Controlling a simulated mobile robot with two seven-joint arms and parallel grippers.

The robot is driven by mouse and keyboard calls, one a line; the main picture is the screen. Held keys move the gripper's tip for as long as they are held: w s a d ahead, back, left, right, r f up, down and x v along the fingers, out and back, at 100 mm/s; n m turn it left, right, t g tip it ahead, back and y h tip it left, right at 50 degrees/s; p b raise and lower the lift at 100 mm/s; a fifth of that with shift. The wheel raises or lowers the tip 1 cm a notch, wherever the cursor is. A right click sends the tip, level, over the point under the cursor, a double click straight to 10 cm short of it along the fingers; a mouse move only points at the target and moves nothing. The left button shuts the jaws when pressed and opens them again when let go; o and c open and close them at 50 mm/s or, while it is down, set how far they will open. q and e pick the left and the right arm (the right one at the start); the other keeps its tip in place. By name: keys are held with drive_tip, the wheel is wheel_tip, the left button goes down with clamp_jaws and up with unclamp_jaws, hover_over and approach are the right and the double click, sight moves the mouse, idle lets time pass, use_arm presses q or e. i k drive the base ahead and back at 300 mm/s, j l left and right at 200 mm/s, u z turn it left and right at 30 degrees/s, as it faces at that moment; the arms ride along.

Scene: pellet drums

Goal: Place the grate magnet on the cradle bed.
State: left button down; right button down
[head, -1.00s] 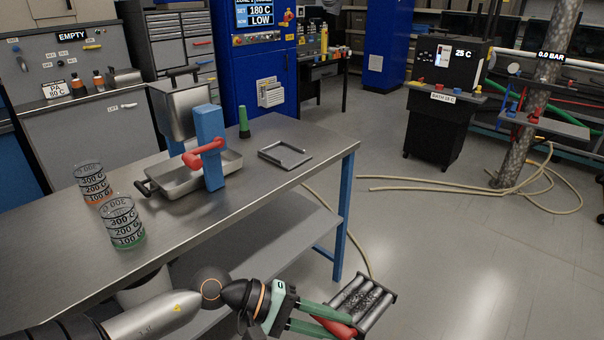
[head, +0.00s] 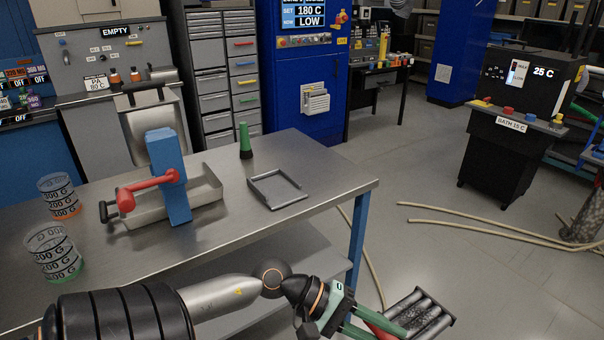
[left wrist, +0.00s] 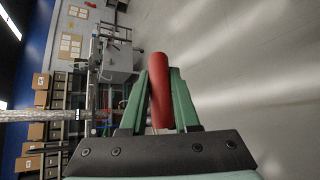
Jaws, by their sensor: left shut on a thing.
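The grate magnet (head: 425,318), a row of dark, speckled bars with a red handle, is at the bottom right of centre in the head view. My left gripper (head: 374,324) has its green fingers shut on the red handle and holds the magnet out in the air, beyond the table's front right corner. In the left wrist view the red handle (left wrist: 160,90) lies between the fingers; the bars do not show there. The cradle bed (head: 278,190), a flat grey tray with raised edges, is empty on the tabletop. My right gripper is not in view.
On the steel table (head: 325,165) stand a green-handled object (head: 245,142), a blue post (head: 168,175) with a red lever in front of a metal pan, and two clear measuring cups (head: 52,255) at left. Hoses (head: 480,226) lie on the floor. A black bath unit (head: 510,150) stands right.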

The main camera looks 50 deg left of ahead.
sight(282, 194)
drive_tip(key=i, duration=1.15)
drive_tip(key=i+u, duration=0.15)
drive_tip(key=i, duration=0.3)
drive_tip(key=i+l+u, duration=0.15)
drive_tip(key=i, duration=0.35)
drive_tip(key=u, duration=2.4)
